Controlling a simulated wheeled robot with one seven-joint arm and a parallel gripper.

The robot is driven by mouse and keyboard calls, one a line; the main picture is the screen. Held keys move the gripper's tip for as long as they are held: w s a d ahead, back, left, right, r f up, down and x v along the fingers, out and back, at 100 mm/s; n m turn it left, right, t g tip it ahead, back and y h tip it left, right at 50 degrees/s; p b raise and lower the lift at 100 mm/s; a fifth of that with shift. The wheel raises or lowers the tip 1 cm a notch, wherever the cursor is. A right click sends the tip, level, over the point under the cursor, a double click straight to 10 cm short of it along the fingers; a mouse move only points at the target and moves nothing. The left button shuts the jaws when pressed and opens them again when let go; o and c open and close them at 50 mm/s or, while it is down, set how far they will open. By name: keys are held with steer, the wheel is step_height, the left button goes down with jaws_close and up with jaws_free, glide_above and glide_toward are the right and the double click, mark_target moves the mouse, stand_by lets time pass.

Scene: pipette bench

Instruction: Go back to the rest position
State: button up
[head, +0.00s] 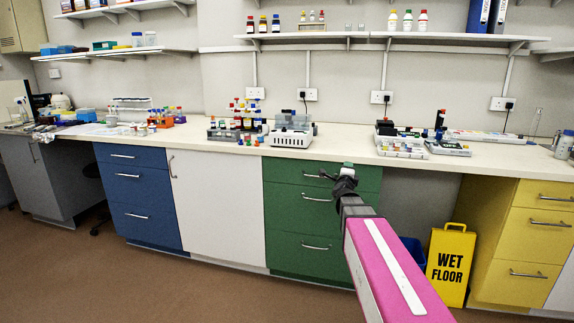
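My gripper (328,176) shows in the head view at the end of my pink and white arm, in front of the green drawer cabinet (287,196) and near its top drawer handle. It looks small and dark here, and I cannot tell whether its fingers are open or shut. I see nothing clearly held in it. The long white benchtop (225,140) runs behind and above it.
The benchtop bears a white device (291,137), bottles and racks. A yellow wet floor sign (450,262) and a blue bin (414,252) stand right of my arm. Shelves (390,38) hang above. The brown floor (110,275) is clear at the front left.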

steer(key=s+a+f+n+g+y, duration=0.2)
steer(key=a+f+n+y, duration=0.1)
steer(key=f+n, duration=0.25)
steer(key=s+a+f+n+g+y, duration=0.2)
steer(key=s+a+f+n+y, duration=0.1)
steer(key=f+n, duration=0.25)
steer(key=s+f+n+g, duration=0.5)
steer(key=s+f+g, duration=0.2)
steer(key=s+f, duration=0.3)
steer(key=s+f+n+g+h, duration=0.1)
steer(key=s+f+n+g, duration=0.5)
steer(key=s, duration=0.8)
step_height(320, 180, down, 4)
steer(key=shift+s+r+g, duration=0.1)
steer(key=shift+s+g, duration=0.1)
steer(key=shift+g, duration=0.7)
